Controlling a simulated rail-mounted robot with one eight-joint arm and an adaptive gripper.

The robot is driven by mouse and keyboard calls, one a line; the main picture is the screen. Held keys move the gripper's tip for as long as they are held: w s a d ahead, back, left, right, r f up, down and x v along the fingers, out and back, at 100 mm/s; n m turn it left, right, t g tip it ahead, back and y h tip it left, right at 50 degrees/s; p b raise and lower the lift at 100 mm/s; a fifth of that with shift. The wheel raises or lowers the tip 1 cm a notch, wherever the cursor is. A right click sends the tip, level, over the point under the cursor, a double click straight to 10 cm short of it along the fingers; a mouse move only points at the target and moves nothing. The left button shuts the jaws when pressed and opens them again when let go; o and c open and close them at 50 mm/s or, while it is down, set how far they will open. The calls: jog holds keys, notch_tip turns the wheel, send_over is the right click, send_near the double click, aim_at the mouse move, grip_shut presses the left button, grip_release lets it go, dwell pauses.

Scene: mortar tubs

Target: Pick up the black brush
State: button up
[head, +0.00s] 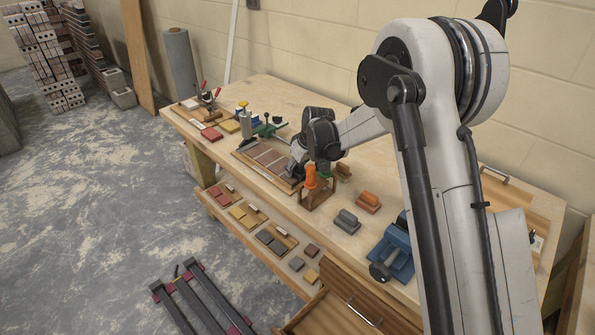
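A dark grey-black block with a raised handle-like top, which looks like the black brush (346,222), lies on the workbench (330,238) near its front edge. My gripper (294,174) is farther back and to the left of it, low over the right end of a wooden tray (240,153). The gripper is apart from the brush. Its fingers are small, dark and partly hidden, so I cannot tell whether they are open or shut or touch the tray.
A wooden holder (318,196) with an orange-handled tool (310,176) stands between my gripper and the brush. An orange-topped block (368,202) and a blue vise (393,256) lie to the right. A brown block (343,172) sits behind. An open drawer (350,305) is below.

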grip_shut()
